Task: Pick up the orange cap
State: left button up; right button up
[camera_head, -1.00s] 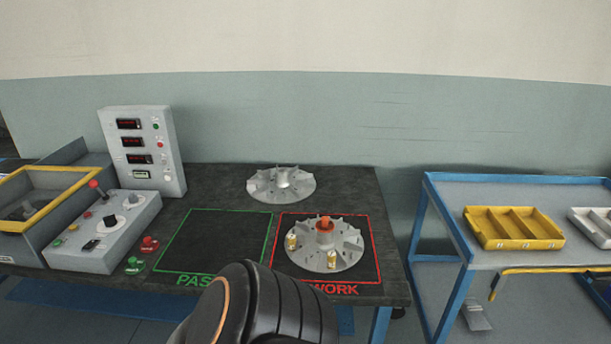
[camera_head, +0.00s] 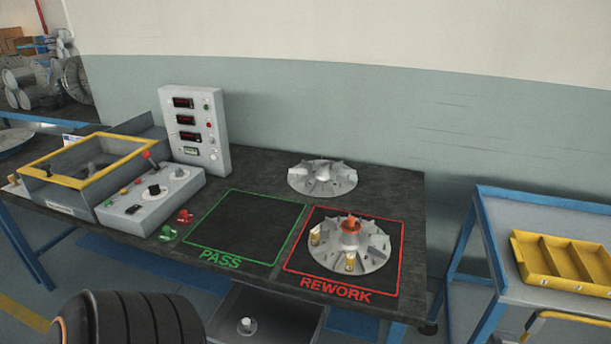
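A black ribbed part of my arm shows at the bottom left. Neither of my grippers is in view.
A second impeller (camera_head: 322,178) lies behind on the bench. The green PASS square (camera_head: 236,230) is empty. A control box (camera_head: 150,200), a display panel (camera_head: 195,130) and a yellow-rimmed box (camera_head: 78,182) stand at the left. A blue cart with a yellow tray (camera_head: 565,262) stands at the right.

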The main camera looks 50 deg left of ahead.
aim_at(350, 224)
jog(key=i+l+u, duration=0.1)
jog(key=u, duration=0.35)
jog(key=l+u, duration=0.1)
jog(key=u, duration=0.35)
jog(key=i+l+u, duration=0.15)
jog(key=u, duration=0.3)
